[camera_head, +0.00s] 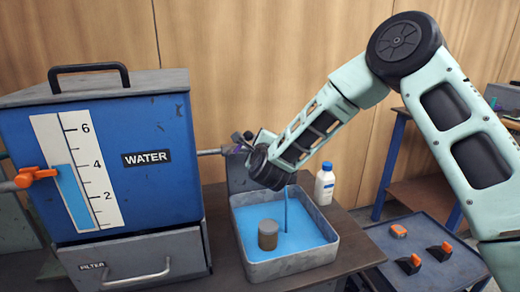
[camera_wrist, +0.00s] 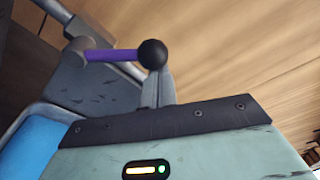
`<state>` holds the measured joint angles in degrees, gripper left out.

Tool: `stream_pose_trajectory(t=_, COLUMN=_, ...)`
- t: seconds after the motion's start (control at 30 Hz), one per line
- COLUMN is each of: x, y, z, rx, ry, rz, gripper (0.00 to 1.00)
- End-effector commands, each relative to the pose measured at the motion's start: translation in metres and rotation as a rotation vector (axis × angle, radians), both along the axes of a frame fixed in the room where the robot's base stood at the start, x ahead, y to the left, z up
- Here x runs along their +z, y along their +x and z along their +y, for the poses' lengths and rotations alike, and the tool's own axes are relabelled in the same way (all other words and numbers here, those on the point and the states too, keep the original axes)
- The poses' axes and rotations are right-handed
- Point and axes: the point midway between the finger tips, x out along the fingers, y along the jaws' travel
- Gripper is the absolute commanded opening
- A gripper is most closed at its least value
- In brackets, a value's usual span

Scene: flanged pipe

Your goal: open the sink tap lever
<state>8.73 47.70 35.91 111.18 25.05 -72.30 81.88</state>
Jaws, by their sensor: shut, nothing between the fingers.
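The tap lever is a purple bar (camera_wrist: 110,55) with a black ball knob (camera_wrist: 152,54), attached to a grey pivot at its left end in the wrist view. My gripper (camera_wrist: 160,88) is shut and empty. Its grey fingers reach up to the knob and overlap it in the picture; I cannot tell whether they touch. In the head view my gripper (camera_head: 243,139) is at the tap, and the arm hides most of the tap and lever. The sink (camera_head: 292,268) is a grey basin of blue water, with a thin blue stream (camera_head: 286,208) coming down into it.
A brown cylinder (camera_head: 268,235) stands in the sink. A white bottle (camera_head: 325,183) stands behind it. A blue water tank (camera_head: 150,185) with an orange valve handle (camera_head: 35,177) is at the left. A lower blue table (camera_head: 390,258) with orange-and-black items is at the right.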

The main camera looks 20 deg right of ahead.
Motion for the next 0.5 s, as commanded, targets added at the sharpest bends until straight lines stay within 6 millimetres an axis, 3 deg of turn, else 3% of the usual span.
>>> stream_pose_trajectory(t=0.2, x=0.01, y=0.0, z=0.01, rx=0.004, ry=-0.135, rz=-0.003, gripper=0.0)
stream_pose_trajectory(t=0.5, x=0.016, y=0.0, z=0.016, rx=0.003, ry=-0.127, rz=-0.001, gripper=0.0)
